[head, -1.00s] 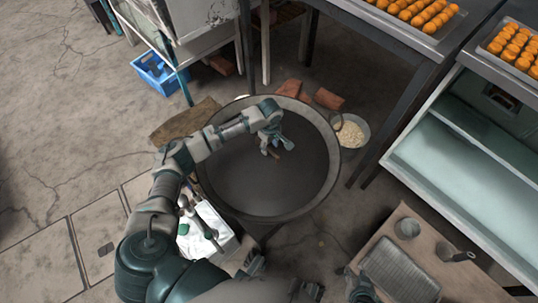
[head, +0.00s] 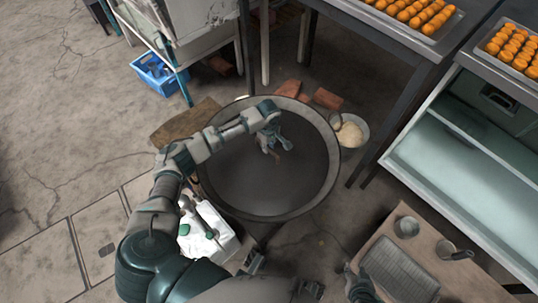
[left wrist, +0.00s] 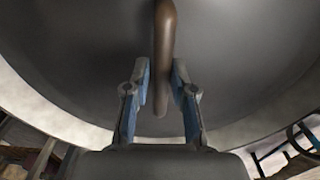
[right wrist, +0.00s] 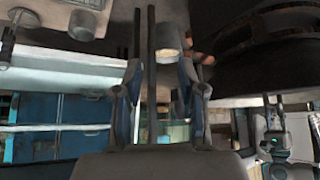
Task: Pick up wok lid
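The wok lid (head: 262,185) is a large dark grey disc within the wide rim of the wok (head: 328,130). Its brown bar handle (left wrist: 163,35) runs down the middle of the left wrist view and also shows in the head view (head: 287,143). My left gripper (left wrist: 161,75) is over the lid, with one finger on each side of the handle. The fingertips appear closed against the handle. I cannot tell whether the lid is raised off the wok. My right gripper (right wrist: 160,75) is open, with nothing between its fingers, away from the lid.
A white jug (head: 208,238) stands close to the wok at lower left. A low table with a tray (head: 398,270) and metal cup (head: 407,227) is at lower right. Open floor lies left.

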